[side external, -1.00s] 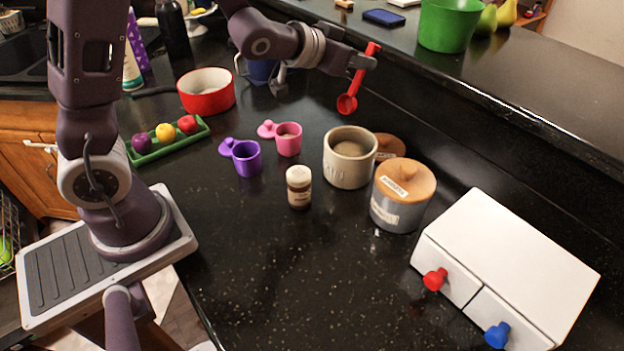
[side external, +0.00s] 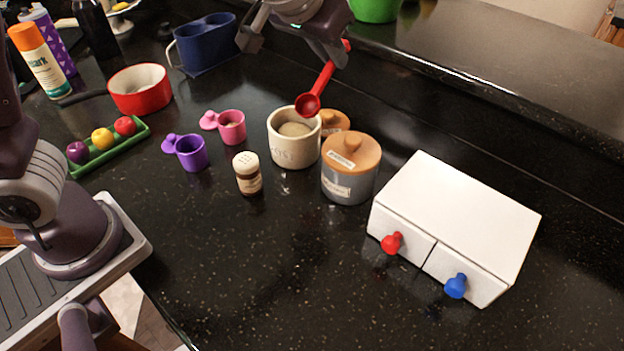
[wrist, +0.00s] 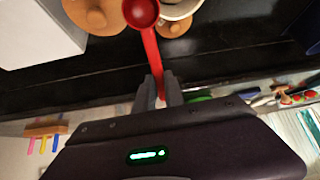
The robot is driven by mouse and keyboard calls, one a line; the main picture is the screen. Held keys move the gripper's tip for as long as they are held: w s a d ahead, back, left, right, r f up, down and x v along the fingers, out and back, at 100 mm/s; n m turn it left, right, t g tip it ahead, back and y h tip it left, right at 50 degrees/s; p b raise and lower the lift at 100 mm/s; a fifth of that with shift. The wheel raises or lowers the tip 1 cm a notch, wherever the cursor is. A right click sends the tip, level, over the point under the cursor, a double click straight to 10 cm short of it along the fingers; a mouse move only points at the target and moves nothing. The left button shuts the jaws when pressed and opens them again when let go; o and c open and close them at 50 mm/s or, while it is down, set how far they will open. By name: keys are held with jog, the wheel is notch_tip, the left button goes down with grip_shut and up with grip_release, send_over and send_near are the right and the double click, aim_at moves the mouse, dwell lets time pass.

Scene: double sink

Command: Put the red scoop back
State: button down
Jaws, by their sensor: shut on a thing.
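The red scoop (side external: 309,103) is held by its handle in my gripper (side external: 342,48), bowl end down, above and slightly right of the open cream canister's rim. In the wrist view my gripper (wrist: 160,88) is shut on the red handle, and the scoop's bowl (wrist: 141,12) points toward the canisters. The cream canister (side external: 294,153) is open with pale brown contents. A wooden lid (side external: 333,121) lies behind it. A grey canister (side external: 347,186) with a wooden lid stands to its right.
A white two-drawer box (side external: 458,215) with red and blue knobs stands at right. A shaker jar (side external: 248,174), purple cup (side external: 191,155) and pink cup (side external: 232,128) stand left of the canisters. The red pot (side external: 140,90) and green tray (side external: 108,147) are farther left. The front counter is clear.

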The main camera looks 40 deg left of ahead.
jog(key=s+d+g, duration=0.3)
jog(key=s+d, duration=0.6)
notch_tip(320, 180, up, 3)
jog(key=m+g, duration=0.1)
jog(key=g, duration=0.1)
send_over(326, 252)
jog(key=shift+g+h, duration=0.3)
jog(key=shift+g, duration=0.6)
notch_tip(326, 252, down, 22)
jog(key=shift+s+f, duration=0.1)
jog(key=c, duration=1.4)
grip_release()
jog(key=shift+f, duration=0.1)
jog(key=shift+c, duration=0.2)
